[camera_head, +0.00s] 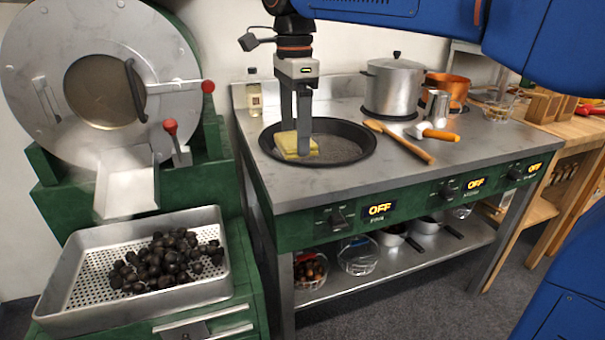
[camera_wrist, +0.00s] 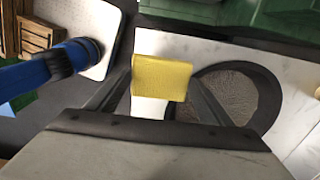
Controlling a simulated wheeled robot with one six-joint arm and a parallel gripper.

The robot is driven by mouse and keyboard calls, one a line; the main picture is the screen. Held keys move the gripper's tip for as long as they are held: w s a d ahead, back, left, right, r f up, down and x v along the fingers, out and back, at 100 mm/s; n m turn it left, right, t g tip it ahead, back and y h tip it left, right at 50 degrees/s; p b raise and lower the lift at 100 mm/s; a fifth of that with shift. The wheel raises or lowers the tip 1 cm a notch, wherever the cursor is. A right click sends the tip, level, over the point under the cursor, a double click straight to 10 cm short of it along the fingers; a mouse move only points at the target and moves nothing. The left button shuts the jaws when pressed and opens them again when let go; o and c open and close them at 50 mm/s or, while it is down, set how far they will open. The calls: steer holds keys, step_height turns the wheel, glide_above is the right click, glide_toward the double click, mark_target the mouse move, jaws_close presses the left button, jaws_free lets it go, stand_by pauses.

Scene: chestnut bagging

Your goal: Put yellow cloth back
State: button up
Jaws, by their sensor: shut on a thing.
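The yellow cloth (camera_head: 297,145) is a small folded pad. My gripper (camera_head: 297,150) is shut on it, reaching down from above at the left part of the dark round pan (camera_head: 350,143) on the stove. From the head view I cannot tell whether the cloth touches the pan. In the wrist view the cloth (camera_wrist: 161,77) sits between the two fingers of my gripper (camera_wrist: 162,95), with the pan (camera_wrist: 277,90) to its right.
A steel pot (camera_head: 392,87), a copper pot (camera_head: 447,88), a metal cup (camera_head: 436,108), a wooden spoon (camera_head: 398,140) and a bottle (camera_head: 254,92) stand or lie on the counter (camera_head: 330,192). A perforated tray (camera_head: 75,285) holds dark chestnuts at left, below the roaster (camera_head: 100,80).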

mark_target(295, 139)
steer(key=shift+f, duration=4.2)
steer(key=shift+f, duration=0.1)
steer(key=o, duration=0.9)
step_height(295, 139, up, 12)
steer(key=shift+r, duration=0.15)
steer(key=s+d+f+n+t, duration=0.1)
steer(key=s+d+f+n, duration=0.1)
steer(key=d, duration=0.3)
steer(key=s+d+f+n, duration=0.2)
steer(key=d+f, duration=0.1)
steer(key=d, duration=0.2)
steer(key=s+d+f+n+t, duration=0.1)
steer(key=s+d+f+n, duration=0.2)
steer(key=s+d+f, duration=0.2)
steer(key=s+d+f+n+t, duration=0.1)
steer(key=s+d+f+n, duration=0.3)
steer(key=f, duration=0.5)
steer(key=s+d+f+n+t, duration=0.1)
steer(key=s+d+f+n, duration=0.2)
steer(key=s+d+f, duration=0.4)
steer(key=shift+s+d+f+n+t, duration=0.2)
steer(key=shift+s+d+n+t, duration=0.2)
steer(key=shift+d, duration=0.15)
